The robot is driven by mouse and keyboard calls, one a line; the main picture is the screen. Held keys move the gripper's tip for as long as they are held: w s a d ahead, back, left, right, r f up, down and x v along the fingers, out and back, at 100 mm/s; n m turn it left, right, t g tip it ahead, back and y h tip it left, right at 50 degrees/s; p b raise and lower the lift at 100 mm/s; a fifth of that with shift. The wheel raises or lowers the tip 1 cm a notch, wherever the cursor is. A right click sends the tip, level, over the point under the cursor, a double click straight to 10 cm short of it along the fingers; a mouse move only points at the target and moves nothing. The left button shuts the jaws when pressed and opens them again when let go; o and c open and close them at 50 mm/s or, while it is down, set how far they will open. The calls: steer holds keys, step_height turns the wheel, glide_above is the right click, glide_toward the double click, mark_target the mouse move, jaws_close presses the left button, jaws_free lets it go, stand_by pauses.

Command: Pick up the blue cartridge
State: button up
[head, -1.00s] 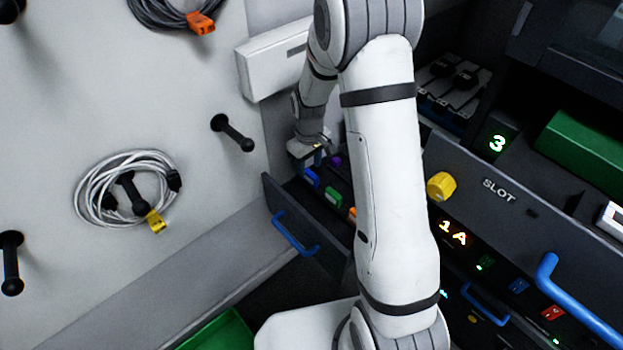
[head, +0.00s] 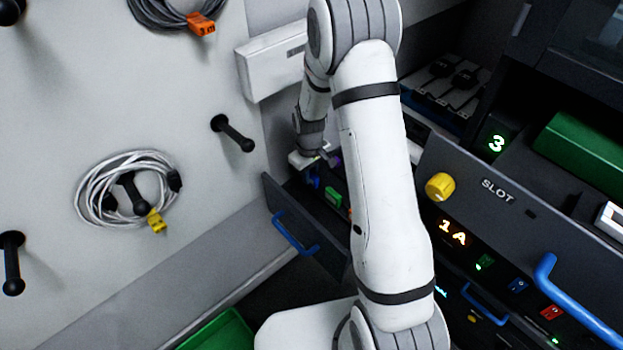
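The blue cartridge (head: 315,182) lies in the open drawer (head: 283,208), at its far left end, and is mostly hidden. My gripper (head: 314,170) is lowered over the drawer, right at the blue cartridge. Its fingers are small and dark in the head view, so I cannot tell whether they are open, shut or touching the cartridge. A green cartridge (head: 333,196) lies nearer in the same drawer. A purple cartridge (head: 335,160) shows slightly behind my gripper.
My arm covers the drawer's right part. A grey wall with black pegs (head: 233,134) and a coiled white cable (head: 90,200) is at the left. A panel with a yellow knob (head: 440,187) and a blue handle (head: 570,300) is at the right.

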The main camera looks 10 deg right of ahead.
jaws_close()
steer(key=shift+r, duration=0.1)
step_height(320, 180, up, 12)
steer(key=s+d+r, duration=0.1)
steer(key=s+d, duration=0.3)
steer(key=s, duration=0.3)
steer(key=s+d+r+p, duration=0.1)
steer(key=s+d+r, duration=0.1)
steer(key=s+d, duration=0.3)
steer(key=shift+s+r, duration=0.2)
steer(key=shift+s, duration=1.6)
